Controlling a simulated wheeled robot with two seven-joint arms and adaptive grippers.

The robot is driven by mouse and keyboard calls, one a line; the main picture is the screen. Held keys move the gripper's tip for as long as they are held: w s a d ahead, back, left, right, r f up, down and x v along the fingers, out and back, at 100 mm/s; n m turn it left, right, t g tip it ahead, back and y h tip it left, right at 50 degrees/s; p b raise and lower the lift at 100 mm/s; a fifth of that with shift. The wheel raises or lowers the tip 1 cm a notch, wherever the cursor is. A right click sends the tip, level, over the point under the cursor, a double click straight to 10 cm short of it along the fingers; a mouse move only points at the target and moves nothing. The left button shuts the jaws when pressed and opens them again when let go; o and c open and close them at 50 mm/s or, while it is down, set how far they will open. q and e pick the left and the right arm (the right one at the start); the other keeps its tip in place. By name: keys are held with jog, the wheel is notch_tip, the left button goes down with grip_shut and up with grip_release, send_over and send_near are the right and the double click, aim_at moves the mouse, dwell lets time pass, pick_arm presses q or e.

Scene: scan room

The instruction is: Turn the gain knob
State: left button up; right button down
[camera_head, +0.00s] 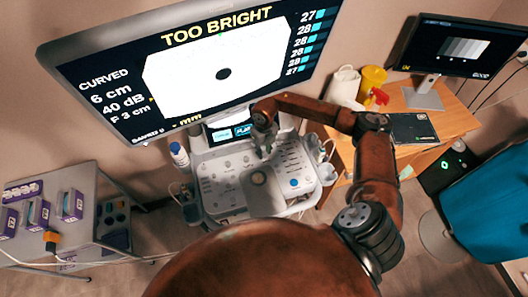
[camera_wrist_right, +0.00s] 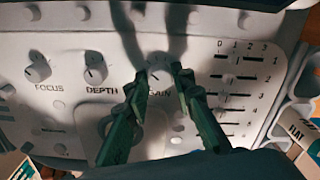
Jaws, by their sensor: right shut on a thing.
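The gain knob (camera_wrist_right: 157,72) is a small pale round knob above the partly covered label "GAIN" on the white control panel (camera_head: 225,172). My right gripper (camera_wrist_right: 160,80) has its two dark green fingers on either side of the knob, shut on it. In the head view my right gripper (camera_head: 264,143) reaches down to the upper part of the panel and hides the knob. The large monitor (camera_head: 100,50) reads "TOO BRIGHT" and "40 dB". My left gripper is not in view.
The depth knob (camera_wrist_right: 96,73) and focus knob (camera_wrist_right: 38,70) are left of the gain knob. Sliders (camera_wrist_right: 236,78) are at its right. A grey cart (camera_head: 60,180) with boxes stands left, a wooden desk (camera_head: 445,118) right. The big monitor's lower edge is close above the panel.

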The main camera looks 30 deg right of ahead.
aim_at(264, 153)
jog(key=n+b, duration=0.1)
jog(key=n, duration=0.1)
jog(key=shift+n+b, duration=0.3)
jog(key=shift+b, duration=0.05)
jog(key=shift+n+b, duration=0.45)
jog(key=shift+n, duration=0.35)
jog(key=c, duration=1.7)
grip_release()
jog(key=shift+o, duration=0.2)
jog(key=shift+r, duration=0.15)
notch_tip(264, 153, up, 7)
jog(key=shift+r, duration=0.15)
